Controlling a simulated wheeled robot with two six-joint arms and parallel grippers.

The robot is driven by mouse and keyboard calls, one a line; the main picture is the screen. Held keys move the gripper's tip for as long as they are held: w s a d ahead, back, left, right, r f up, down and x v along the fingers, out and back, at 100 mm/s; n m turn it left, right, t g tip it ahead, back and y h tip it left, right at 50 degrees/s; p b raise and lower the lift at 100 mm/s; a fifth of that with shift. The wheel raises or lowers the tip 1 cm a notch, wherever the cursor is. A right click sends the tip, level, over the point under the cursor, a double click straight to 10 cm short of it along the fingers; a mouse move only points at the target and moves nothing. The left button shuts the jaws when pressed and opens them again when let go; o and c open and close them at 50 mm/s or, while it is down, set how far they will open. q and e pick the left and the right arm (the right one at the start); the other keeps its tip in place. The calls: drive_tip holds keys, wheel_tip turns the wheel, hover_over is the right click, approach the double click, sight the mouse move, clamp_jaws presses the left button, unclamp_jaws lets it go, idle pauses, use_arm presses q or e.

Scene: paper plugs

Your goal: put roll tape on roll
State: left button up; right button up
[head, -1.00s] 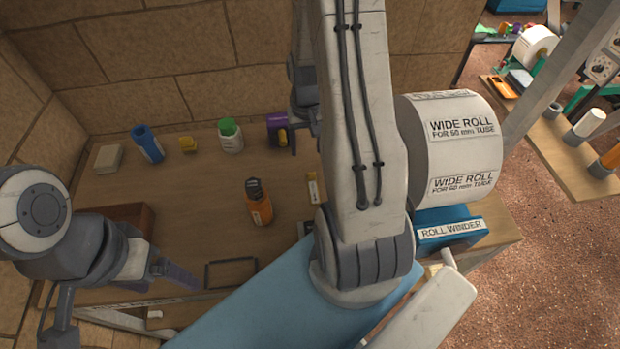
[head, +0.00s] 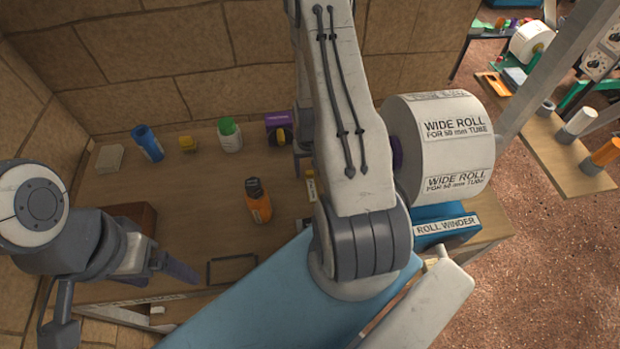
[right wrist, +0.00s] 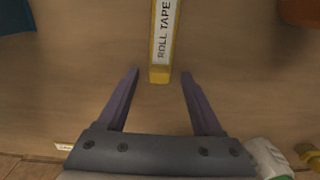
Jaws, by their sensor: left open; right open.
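The roll tape (head: 311,187) is a narrow yellow strip with a white label, lying on the wooden table and partly hidden by my right arm in the head view. In the right wrist view the roll tape (right wrist: 161,45) points at my open right gripper (right wrist: 159,75), its yellow end lying between the fingertips' lines, with nothing gripped. The wide roll (head: 456,150) is a big white labelled cylinder at the right, above the blue roll winder (head: 446,228). My left gripper (head: 183,272) is open and empty over the table's front left.
A dark frame (head: 232,270) lies near the front edge.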

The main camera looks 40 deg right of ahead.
clamp_jaws()
idle(0.3)
